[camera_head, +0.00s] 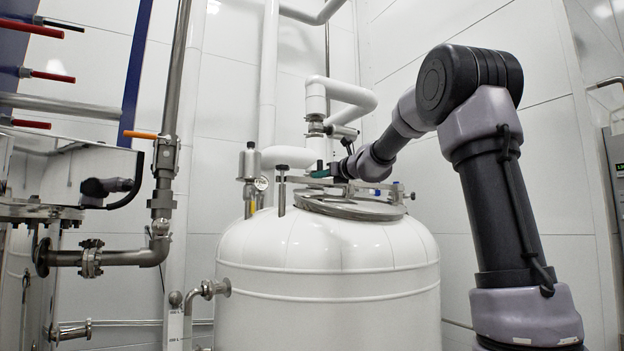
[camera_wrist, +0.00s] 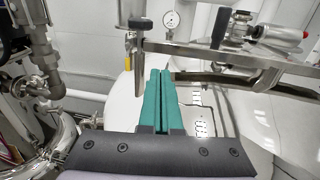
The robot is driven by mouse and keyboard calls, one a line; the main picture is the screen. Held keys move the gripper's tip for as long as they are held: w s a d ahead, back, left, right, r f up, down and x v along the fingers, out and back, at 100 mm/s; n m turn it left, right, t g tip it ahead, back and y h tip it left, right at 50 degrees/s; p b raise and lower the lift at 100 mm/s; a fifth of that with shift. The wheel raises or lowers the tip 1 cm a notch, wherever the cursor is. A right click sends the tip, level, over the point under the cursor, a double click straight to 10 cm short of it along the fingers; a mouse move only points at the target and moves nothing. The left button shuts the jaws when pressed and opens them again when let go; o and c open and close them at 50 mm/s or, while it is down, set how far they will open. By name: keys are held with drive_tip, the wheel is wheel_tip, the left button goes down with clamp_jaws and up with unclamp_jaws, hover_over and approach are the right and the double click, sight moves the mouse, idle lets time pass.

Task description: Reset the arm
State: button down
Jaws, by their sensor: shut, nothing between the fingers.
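My gripper (camera_head: 319,172) is at the end of my arm, which reaches in from the right over the top of the white tank (camera_head: 325,290). In the wrist view its two green fingers (camera_wrist: 164,100) lie side by side, shut with nothing between them. The fingers are just above the tank top, close to the steel lid fittings. A horizontal steel bar (camera_wrist: 220,55) passes beyond the fingertips in the wrist view. Whether the fingers touch any fitting is unclear.
The tank's round lid (camera_head: 350,207) has clamps and posts around it. A pressure gauge (camera_wrist: 171,20) stands behind the fingers. A vertical steel pipe with an orange-handled valve (camera_head: 165,150) stands left. White pipes (camera_head: 318,95) rise behind the tank. A white wall is at the back.

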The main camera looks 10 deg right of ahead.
drive_tip(key=shift+v, duration=1.6)
drive_tip(key=shift+s+a, duration=0.15)
drive_tip(key=shift+a, duration=0.1)
